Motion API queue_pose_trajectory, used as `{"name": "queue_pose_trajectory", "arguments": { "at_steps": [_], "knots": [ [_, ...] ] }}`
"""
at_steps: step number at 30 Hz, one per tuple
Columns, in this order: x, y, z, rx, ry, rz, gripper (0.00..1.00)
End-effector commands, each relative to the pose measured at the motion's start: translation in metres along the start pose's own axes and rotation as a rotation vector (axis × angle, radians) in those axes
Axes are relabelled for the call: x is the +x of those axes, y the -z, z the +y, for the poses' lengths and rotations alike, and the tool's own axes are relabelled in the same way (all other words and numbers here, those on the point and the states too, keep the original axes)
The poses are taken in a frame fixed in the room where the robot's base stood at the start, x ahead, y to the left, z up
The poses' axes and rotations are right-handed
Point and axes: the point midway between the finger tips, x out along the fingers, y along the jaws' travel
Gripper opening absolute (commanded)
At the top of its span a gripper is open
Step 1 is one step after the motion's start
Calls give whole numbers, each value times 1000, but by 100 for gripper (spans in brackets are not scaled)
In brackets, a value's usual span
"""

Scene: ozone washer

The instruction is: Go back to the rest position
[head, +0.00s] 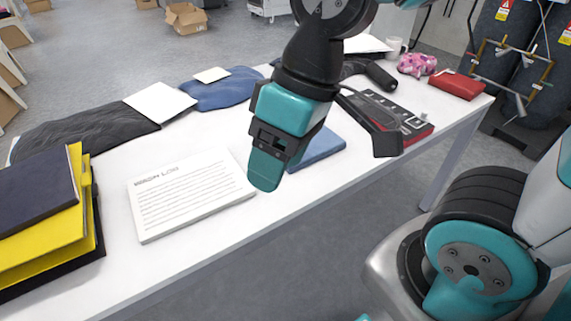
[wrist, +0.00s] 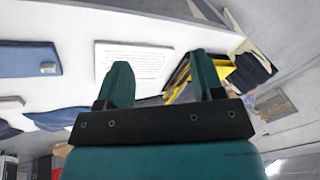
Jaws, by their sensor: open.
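My gripper (head: 267,168) hangs in the air above the front edge of the white table (head: 125,275), fingers pointing down in the head view. In the wrist view my gripper (wrist: 162,78) has two teal fingers wide apart with nothing between them. A printed notepad (head: 190,190) lies just left of the gripper in the head view; it also shows beyond the fingers in the wrist view (wrist: 133,60). A blue book (head: 318,145) lies partly hidden behind my gripper.
Yellow and dark binders (head: 45,245) are stacked at the table's left end. A dark cloth (head: 88,128), a blue cloth (head: 222,90), a black and red device (head: 405,118) and a red pouch (head: 456,85) lie on the table. A cardboard box (head: 186,18) stands on the floor behind.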

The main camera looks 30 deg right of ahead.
Motion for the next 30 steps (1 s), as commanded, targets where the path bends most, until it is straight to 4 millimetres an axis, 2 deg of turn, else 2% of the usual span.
{"name": "queue_pose_trajectory", "arguments": {
  "at_steps": [1, 3, 12, 16, 21, 30],
  "knots": [
    [-1, -10, -10, -24, 13, -1, 61],
    [-1, -16, -17, -43, 25, -4, 61],
    [-2, -18, -18, -46, 28, -6, 61],
    [-19, -14, -23, -45, 28, -5, 61],
    [-58, -5, -34, -45, 28, -5, 61],
    [-58, -5, -34, -45, 28, -5, 61]
  ]
}}
